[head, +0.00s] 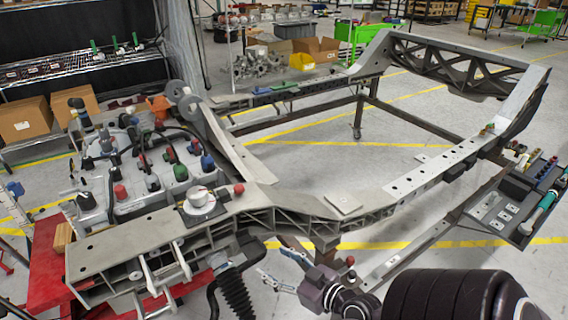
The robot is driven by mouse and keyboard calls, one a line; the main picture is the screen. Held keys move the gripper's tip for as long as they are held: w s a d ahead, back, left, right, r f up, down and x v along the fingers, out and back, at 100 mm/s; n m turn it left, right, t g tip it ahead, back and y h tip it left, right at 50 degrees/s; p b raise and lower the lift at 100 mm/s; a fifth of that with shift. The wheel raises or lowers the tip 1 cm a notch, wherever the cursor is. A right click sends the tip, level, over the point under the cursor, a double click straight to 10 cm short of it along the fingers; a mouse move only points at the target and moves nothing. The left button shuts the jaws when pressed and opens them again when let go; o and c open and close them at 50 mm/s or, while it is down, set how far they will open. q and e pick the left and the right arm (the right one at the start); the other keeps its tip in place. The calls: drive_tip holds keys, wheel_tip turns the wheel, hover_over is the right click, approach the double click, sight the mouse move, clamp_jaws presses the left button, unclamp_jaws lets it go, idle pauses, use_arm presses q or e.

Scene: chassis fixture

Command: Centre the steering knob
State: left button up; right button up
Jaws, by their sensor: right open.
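A round light-grey knob (199,195) with a paler top and a small red mark sits on a disc on the near left part of the chassis frame (140,233). I take it to be the steering knob; the mark is too small to read its exact angle. My right gripper (272,262) is in front of the frame, below and to the right of the knob. Its two fingers are spread and point left, with nothing between them. It is well apart from the knob. My left gripper is not in view.
A red-topped post (239,190) stands close to the knob's right. Behind it are an engine-like block (140,165) with hoses and coloured caps. A black ribbed boot (236,293) hangs below the frame, left of my right gripper. A tool tray (515,205) is at the right.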

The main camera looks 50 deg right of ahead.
drive_tip(key=shift+g, duration=0.5)
drive_tip(key=shift+s+d+f, duration=0.1)
drive_tip(key=shift+s+f, duration=0.1)
drive_tip(key=shift+f, duration=0.45)
drive_tip(key=shift+s+d+f, duration=0.15)
drive_tip(key=shift+f, duration=0.55)
drive_tip(key=shift+s+d+f, duration=0.1)
drive_tip(key=shift+s+f, duration=0.1)
drive_tip(key=shift+f, duration=0.45)
drive_tip(key=shift+s, duration=0.1)
